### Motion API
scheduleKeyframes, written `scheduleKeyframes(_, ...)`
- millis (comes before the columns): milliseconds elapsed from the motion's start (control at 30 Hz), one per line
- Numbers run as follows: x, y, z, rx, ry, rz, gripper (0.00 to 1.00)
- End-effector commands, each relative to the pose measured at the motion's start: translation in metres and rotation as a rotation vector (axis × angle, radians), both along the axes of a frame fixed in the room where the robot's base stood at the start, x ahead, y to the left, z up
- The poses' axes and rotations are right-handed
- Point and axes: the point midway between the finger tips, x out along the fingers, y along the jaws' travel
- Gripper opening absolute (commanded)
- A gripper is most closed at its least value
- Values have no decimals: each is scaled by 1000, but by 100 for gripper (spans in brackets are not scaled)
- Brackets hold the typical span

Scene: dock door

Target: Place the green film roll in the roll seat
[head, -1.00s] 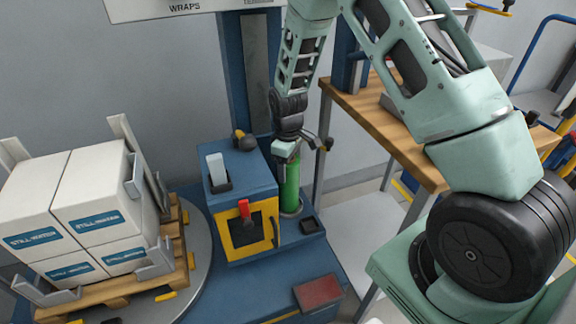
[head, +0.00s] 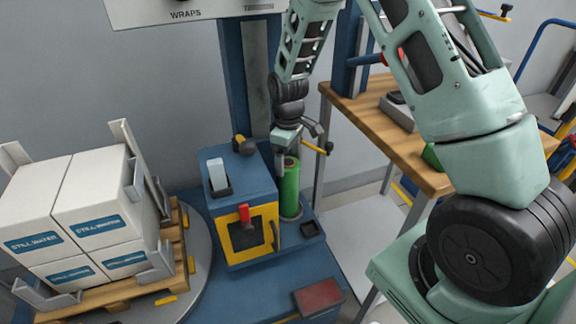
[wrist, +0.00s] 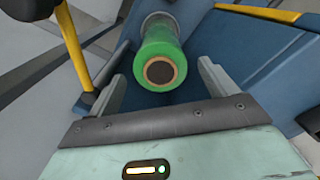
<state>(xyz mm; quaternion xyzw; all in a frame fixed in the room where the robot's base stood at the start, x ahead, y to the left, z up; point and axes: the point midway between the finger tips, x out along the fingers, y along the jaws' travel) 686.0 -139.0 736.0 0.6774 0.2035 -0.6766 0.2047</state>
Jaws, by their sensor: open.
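The green film roll (head: 290,188) stands upright on the blue machine base, right of the blue cabinet. Its lower end is at the round grey roll seat (head: 291,213); the wrist view shows the grey seat (wrist: 157,18) at the roll's far end. I cannot tell how deep the roll sits. My gripper (head: 288,146) is just above the roll's top. In the wrist view the roll (wrist: 160,50) shows its brown core end, lying between and beyond the two spread fingers, with gaps at both sides. My gripper (wrist: 160,76) is open and empty.
The blue cabinet (head: 240,180) with a yellow-framed front and red handle stands close left of the roll. A blue mast (head: 245,75) rises behind. A pallet of white boxes (head: 90,205) is at left. A wooden bench (head: 385,135) stands at right.

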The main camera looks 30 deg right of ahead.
Motion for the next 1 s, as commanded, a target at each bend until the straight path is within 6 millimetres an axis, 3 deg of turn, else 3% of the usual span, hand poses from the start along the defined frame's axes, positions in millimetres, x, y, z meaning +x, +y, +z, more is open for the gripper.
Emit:
scheduleKeyframes(200,0,0,24,1,1,0,84)
scheduleKeyframes(833,-2,0,29,0,-1,-6,84)
scheduleKeyframes(1000,-23,5,60,2,-43,-97,84)
